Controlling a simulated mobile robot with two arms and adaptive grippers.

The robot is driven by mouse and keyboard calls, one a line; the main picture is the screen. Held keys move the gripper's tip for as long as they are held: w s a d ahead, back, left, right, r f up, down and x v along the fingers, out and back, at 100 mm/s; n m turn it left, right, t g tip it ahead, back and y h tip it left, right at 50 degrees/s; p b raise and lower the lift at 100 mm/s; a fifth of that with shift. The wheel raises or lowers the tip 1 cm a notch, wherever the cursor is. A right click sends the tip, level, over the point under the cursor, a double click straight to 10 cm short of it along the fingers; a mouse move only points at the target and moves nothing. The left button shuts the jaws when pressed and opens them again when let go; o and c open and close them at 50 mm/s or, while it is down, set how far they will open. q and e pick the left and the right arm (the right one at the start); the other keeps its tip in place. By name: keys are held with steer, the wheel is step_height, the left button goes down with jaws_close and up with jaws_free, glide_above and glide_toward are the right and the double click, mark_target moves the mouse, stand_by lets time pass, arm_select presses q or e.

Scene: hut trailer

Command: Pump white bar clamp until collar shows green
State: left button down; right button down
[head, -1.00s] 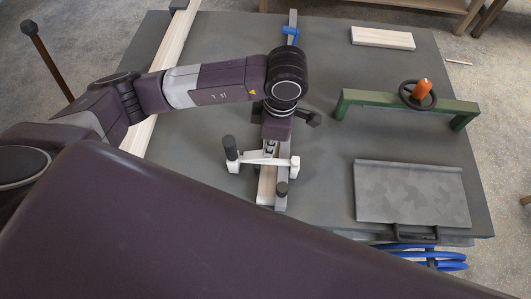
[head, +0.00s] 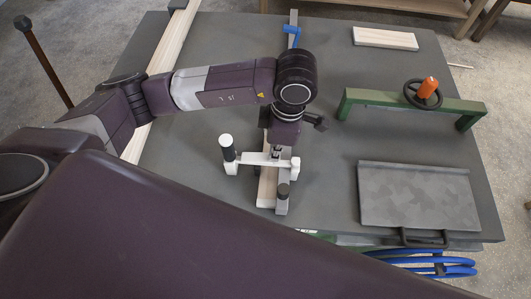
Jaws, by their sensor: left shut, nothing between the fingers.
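The white bar clamp (head: 252,159) lies across a pale wooden strip (head: 267,188) near the middle of the grey table. At its left end stands a post with a black grip (head: 229,155) and a white top. A dark round knob (head: 283,190) sits on a grey piece at its front. My left gripper (head: 276,152) points down at the clamp from behind, shut with nothing between its fingers. It is small and partly hidden by its own wrist, so contact with the clamp cannot be told. The collar and its colour cannot be made out. My right gripper is out of view.
A green bridge frame (head: 460,105) with a black wheel and orange handle (head: 427,88) stands to the right. A grey metal tray (head: 418,195), a wooden block (head: 385,38) and blue hose coils (head: 440,266) lie around. A long plank (head: 172,48) runs along the left.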

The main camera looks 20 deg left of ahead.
arm_select(q)
steer(key=shift+w+d+r, duration=0.15)
steer(key=shift+d, duration=0.3)
steer(key=shift+w+d+r, duration=0.1)
steer(key=shift+w+d, duration=0.05)
steer(key=shift+d, duration=0.3)
steer(key=shift+r, duration=0.35)
step_height(320, 180, up, 11)
steer(key=d, duration=0.1)
steer(key=shift+w, duration=0.15)
steer(key=shift+d+r, duration=0.1)
